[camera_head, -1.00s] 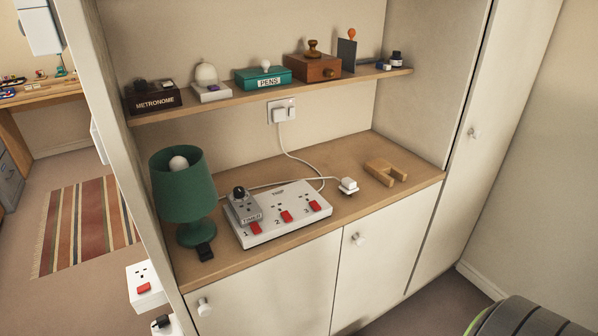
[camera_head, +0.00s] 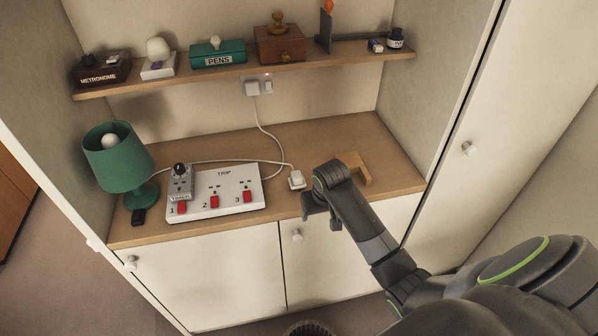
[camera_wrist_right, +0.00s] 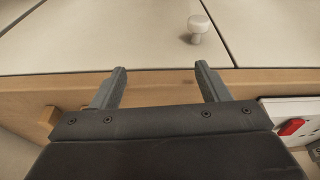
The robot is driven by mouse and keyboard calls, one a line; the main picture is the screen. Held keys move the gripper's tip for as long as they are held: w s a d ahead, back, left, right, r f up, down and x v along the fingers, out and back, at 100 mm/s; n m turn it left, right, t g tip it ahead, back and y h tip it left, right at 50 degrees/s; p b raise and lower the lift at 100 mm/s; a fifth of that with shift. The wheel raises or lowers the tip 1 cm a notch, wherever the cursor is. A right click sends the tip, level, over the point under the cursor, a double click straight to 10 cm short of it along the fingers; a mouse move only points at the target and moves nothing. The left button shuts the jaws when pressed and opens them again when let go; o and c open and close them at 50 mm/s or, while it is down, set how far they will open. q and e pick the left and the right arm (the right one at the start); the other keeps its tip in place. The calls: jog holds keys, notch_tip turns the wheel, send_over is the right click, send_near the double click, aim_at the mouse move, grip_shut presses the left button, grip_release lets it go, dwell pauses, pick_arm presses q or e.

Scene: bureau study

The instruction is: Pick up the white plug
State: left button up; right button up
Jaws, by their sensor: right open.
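The white plug (camera_head: 297,179) lies on the wooden counter (camera_head: 290,140), between the trip power strip and a wooden stand. My right gripper (camera_head: 320,211) is open and empty at the counter's front edge, just to the right of the plug and nearer the front. Its spread fingers also show in the right wrist view (camera_wrist_right: 160,82), with the counter's edge and cabinet doors beyond them. The plug does not show in the right wrist view. My left gripper is out of view.
The white power strip (camera_head: 240,203) with red switches lies left of the plug. A wooden stand (camera_head: 360,165) is partly behind my right arm. A green lamp (camera_head: 118,160) stands at the left. A shelf (camera_head: 330,58) with several objects hangs above.

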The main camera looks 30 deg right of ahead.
jog(key=w+a+r+p, duration=0.1)
jog(key=w+r, duration=0.3)
jog(key=r, duration=0.5)
jog(key=w+a+r, duration=0.1)
jog(key=w+r, duration=0.3)
jog(key=r, duration=0.6)
jog(key=b, duration=0.5)
send_near(297, 176)
jog(key=shift+m, duration=0.4)
jog(key=p+x, duration=0.1)
jog(key=x, duration=0.3)
jog(key=shift+w+f, duration=0.15)
jog(key=shift+f, duration=0.15)
jog(key=shift+p+x, duration=1)
jog(key=shift+x, duration=1.3)
jog(key=shift+w+d+f, duration=0.1)
jog(key=shift+w+f, duration=0.05)
jog(key=shift+f, duration=0.6)
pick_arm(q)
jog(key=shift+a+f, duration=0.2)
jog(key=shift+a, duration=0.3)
pick_arm(e)
jog(key=shift+r, duration=0.1)
jog(key=c, duration=1.1)
